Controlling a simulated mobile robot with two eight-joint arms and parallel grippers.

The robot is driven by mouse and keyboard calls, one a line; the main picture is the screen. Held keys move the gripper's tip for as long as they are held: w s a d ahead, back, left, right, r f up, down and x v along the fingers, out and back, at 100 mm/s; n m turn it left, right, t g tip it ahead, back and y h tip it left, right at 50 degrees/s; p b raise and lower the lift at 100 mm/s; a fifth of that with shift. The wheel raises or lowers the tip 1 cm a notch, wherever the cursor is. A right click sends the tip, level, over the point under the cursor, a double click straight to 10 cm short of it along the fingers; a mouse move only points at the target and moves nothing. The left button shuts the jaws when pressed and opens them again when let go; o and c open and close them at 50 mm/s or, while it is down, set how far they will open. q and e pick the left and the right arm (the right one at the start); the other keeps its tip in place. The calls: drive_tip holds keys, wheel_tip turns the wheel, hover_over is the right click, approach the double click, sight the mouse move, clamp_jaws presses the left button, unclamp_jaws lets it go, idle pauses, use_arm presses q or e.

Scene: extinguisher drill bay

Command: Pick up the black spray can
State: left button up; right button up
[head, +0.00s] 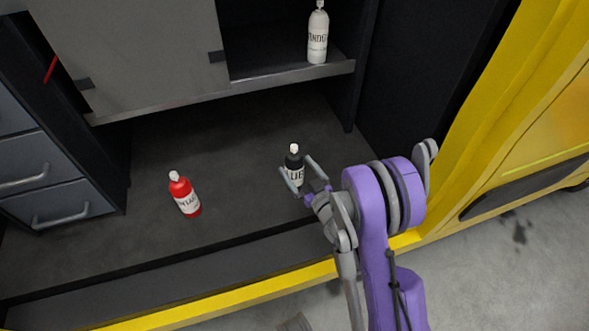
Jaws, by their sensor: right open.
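The black spray can (294,161) stands upright on the dark floor of the bay, near the middle of the head view. It has a white cap and a pale label with dark letters. My right gripper (299,175) is open at the can, with one finger on its left side and the other on its right. I cannot tell whether the fingers touch it. The can's lower part is partly hidden by the gripper. My left gripper is not in view.
A red spray can (185,196) stands to the left on the same floor. A white spray can (318,36) stands on the raised shelf (290,73) at the back. Drawers (48,170) are at the left. A yellow edge (215,304) runs along the front.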

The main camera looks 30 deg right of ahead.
sight(289, 156)
drive_tip(key=w, duration=0.5)
drive_tip(key=shift+w+d+f, duration=0.1)
drive_tip(key=shift+w+d, duration=0.05)
drive_tip(key=shift+w, duration=0.25)
drive_tip(key=shift+c, duration=0.2)
clamp_jaws()
